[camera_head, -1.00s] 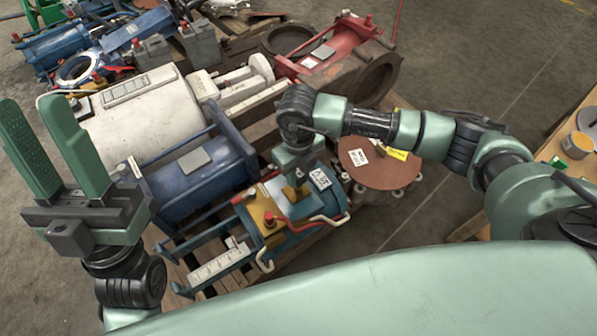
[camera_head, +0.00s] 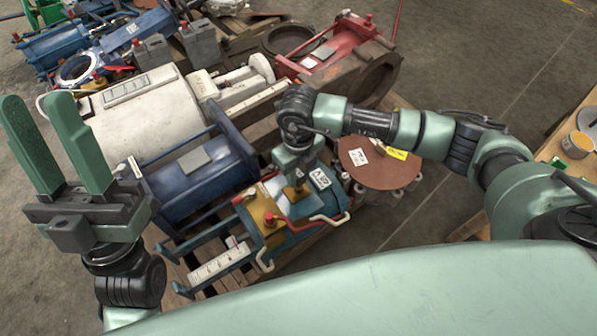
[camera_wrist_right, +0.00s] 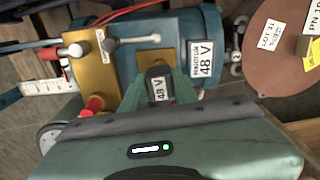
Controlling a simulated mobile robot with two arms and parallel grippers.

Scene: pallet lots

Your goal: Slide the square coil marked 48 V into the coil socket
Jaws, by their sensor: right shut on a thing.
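My right gripper (camera_head: 294,184) points down over a blue valve unit (camera_head: 290,235) with a yellow block on it. In the right wrist view its green fingers are shut on a small dark square coil (camera_wrist_right: 158,84) marked 48 V. The coil is beside the yellow block (camera_wrist_right: 97,72) and in front of the blue body (camera_wrist_right: 190,30), which has a white 48 V label (camera_wrist_right: 202,58). The coil socket is not clearly visible, and I cannot tell whether the coil touches it. My left gripper (camera_head: 37,102) is open and empty, fingers upward, at the left.
Open floor (camera_head: 480,75) shows at the upper right.

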